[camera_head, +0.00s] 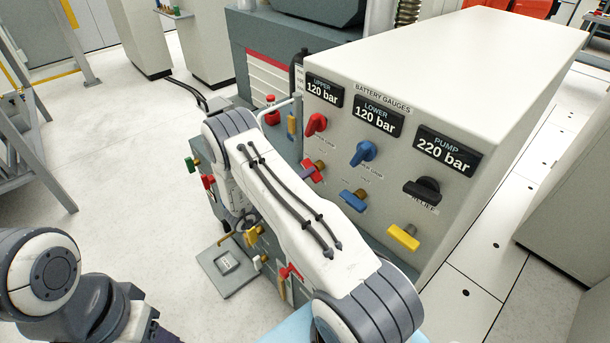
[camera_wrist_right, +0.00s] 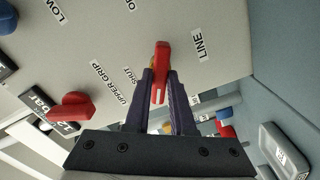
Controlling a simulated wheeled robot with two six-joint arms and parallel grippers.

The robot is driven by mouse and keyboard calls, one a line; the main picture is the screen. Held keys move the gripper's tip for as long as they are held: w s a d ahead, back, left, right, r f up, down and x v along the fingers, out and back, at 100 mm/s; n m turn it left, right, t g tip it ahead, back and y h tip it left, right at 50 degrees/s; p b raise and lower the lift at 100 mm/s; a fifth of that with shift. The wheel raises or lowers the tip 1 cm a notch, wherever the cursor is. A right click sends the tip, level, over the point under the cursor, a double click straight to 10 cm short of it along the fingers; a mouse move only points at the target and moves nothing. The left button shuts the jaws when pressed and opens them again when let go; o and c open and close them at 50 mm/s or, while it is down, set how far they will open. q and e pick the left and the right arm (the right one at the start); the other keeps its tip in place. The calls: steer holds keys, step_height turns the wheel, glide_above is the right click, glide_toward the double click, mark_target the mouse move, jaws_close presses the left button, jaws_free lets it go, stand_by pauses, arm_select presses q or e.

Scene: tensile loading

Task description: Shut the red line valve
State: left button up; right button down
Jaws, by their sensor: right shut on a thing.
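The red line valve (camera_head: 312,170) is a small red handle on a brass stem, low on the front of the gauge cabinet, under the red upper knob (camera_head: 316,123). In the wrist view its red handle (camera_wrist_right: 161,58) stands between the dark fingers of my right gripper (camera_wrist_right: 160,82), which is shut on it. The labels LINE, SHUT and UPPER GRIP surround it. In the head view my right arm hides the gripper. Only links of my left arm show at the lower left.
The cabinet also carries a blue knob (camera_head: 362,153), a blue valve (camera_head: 354,200), a black relief knob (camera_head: 422,190) and a yellow handle (camera_head: 404,237). Gauges (camera_head: 377,117) read 120, 120 and 220 bar. Pale floor (camera_head: 130,170) is open at the left.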

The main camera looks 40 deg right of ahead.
steer(key=m+b, duration=0.1)
steer(key=m, duration=1)
steer(key=shift+f+m+b, duration=0.1)
steer(key=shift+m+b, duration=0.2)
steer(key=shift+b, duration=0.05)
stand_by(0.4)
steer(key=c, duration=0.8)
jaws_free()
steer(key=shift+o, duration=0.2)
steer(key=a, duration=1)
steer(key=shift+s+a, duration=0.3)
steer(key=shift+s, duration=0.15)
steer(key=shift+w, duration=0.1)
